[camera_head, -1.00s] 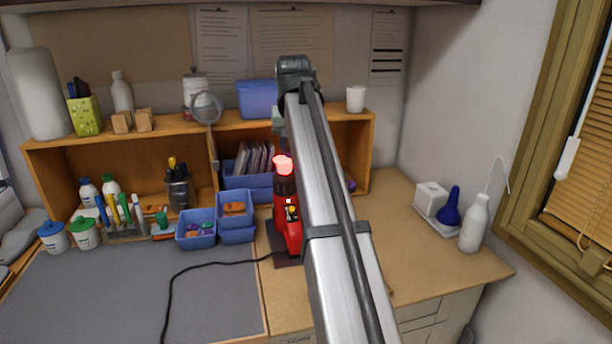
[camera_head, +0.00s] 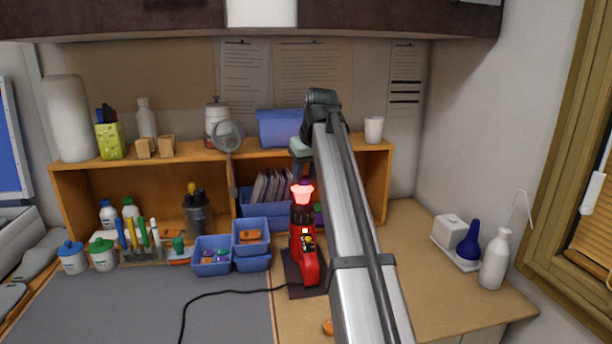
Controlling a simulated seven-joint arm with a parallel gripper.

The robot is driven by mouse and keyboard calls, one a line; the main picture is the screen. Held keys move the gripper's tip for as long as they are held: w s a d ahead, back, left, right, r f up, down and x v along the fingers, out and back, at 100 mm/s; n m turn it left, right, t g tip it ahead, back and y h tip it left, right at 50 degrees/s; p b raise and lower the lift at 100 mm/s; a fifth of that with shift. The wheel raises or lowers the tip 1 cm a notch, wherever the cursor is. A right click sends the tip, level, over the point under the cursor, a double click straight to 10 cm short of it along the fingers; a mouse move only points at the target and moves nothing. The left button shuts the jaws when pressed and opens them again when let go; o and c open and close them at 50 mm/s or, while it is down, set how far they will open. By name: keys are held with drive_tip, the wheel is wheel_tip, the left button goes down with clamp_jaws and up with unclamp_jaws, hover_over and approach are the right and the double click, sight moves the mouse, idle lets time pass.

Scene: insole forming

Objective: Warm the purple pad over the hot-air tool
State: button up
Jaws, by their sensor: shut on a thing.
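The hot-air tool (camera_head: 306,262), red with a black upper part, stands upright on a dark base on the wooden desk. My gripper (camera_head: 302,174) points down just above the glow, partly beside my silver arm link. It is small and dark in this view. Whether the pad touches the nozzle is too small to tell.
Blue bins (camera_head: 211,256) with small coloured pieces stand left of the tool. A black cable (camera_head: 225,293) crosses the grey mat (camera_head: 120,305). A wooden shelf (camera_head: 90,190) stands behind. A white bottle (camera_head: 495,260) is at the right. My arm link hides part of the desk.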

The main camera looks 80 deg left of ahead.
drive_tip(key=shift+w+a+f, duration=0.1)
drive_tip(key=shift+a+f, duration=0.05)
drive_tip(key=shift+a, duration=1)
drive_tip(key=shift+w+a+f, duration=0.1)
drive_tip(key=shift+w+a, duration=0.05)
drive_tip(key=shift+a, duration=1.05)
drive_tip(key=shift+w+a+f, duration=0.1)
drive_tip(key=shift+a+f, duration=0.05)
drive_tip(key=shift+a, duration=1)
idle(1.4)
drive_tip(key=s+d+r, duration=0.1)
drive_tip(key=d, duration=0.9)
